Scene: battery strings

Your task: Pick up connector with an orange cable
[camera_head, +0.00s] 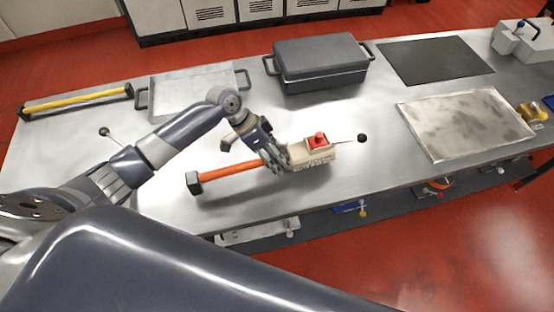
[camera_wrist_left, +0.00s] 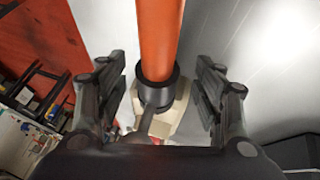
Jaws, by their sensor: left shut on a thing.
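The connector (camera_head: 318,153) has a beige body with a red knob on top, near the table's front edge in the head view. Its thick orange cable (camera_head: 236,171) runs left to a dark hexagonal end. My left gripper (camera_head: 284,158) is at the cable end of the connector, shut on it. In the left wrist view, the fingers stand on either side of the connector's beige body (camera_wrist_left: 168,118), with the orange cable (camera_wrist_left: 160,38) and its dark collar between them. The exact finger contact is hidden. I cannot tell whether the connector touches the table. My right gripper is not in view.
A dark lidded case (camera_head: 320,62), a shallow metal tray (camera_head: 196,92) and a yellow bar (camera_head: 78,100) stand at the back. A black mat (camera_head: 434,61) and a stained pale tray (camera_head: 466,124) lie to the right. A small black round thing (camera_head: 362,138) lies right of the connector.

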